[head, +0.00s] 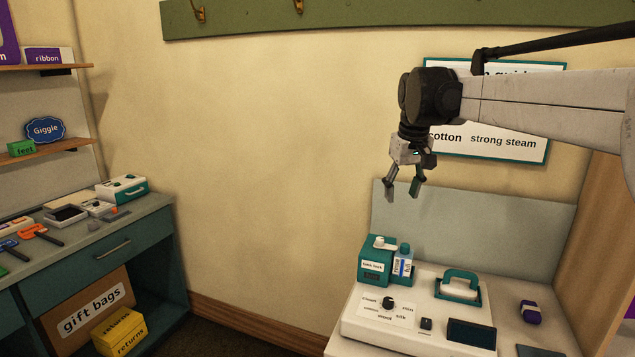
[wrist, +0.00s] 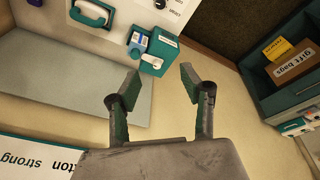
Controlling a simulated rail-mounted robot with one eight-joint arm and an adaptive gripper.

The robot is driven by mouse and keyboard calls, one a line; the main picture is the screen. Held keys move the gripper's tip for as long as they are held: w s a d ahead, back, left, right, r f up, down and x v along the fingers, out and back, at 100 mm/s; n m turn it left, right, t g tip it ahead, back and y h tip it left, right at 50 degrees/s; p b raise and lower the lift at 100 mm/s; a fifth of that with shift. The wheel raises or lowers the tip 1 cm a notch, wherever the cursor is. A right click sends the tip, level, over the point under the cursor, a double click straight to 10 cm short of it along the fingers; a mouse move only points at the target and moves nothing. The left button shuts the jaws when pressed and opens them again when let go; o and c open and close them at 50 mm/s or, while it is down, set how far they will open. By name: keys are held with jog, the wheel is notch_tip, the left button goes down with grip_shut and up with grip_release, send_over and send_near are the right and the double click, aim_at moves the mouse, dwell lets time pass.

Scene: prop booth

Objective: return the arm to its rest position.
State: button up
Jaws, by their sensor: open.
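My gripper (head: 403,190) hangs open and empty from my arm at the right in the head view. It is in the air above the white steam station (head: 415,335), in front of the back wall and partly over the lower edge of the steam guide sign (head: 500,150). In the wrist view my open gripper (wrist: 160,88) shows both fingers apart with nothing between them. A teal box with a white knob (head: 375,262) and a small blue-and-white bottle (head: 403,262) stand below the gripper, clear of it.
A teal-handled iron (head: 461,286) sits on the station, with a purple item (head: 530,312) to its right. A grey panel (head: 470,225) stands behind. A teal counter (head: 110,240) with goods is at the left. Open floor and bare wall lie between.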

jog(key=s+f+m+t, duration=0.2)
jog(key=s+f, duration=0.1)
jog(key=s, duration=1.7)
jog(key=s+f+t, duration=0.1)
jog(key=s+f, duration=0.4)
jog(key=s, duration=0.3)
jog(key=s+f+m+t, duration=0.1)
jog(key=s+f, duration=0.5)
jog(key=s, duration=0.1)
jog(key=shift+s+f, duration=0.25)
jog(key=shift+s, duration=0.1)
jog(key=shift+o, duration=0.2)
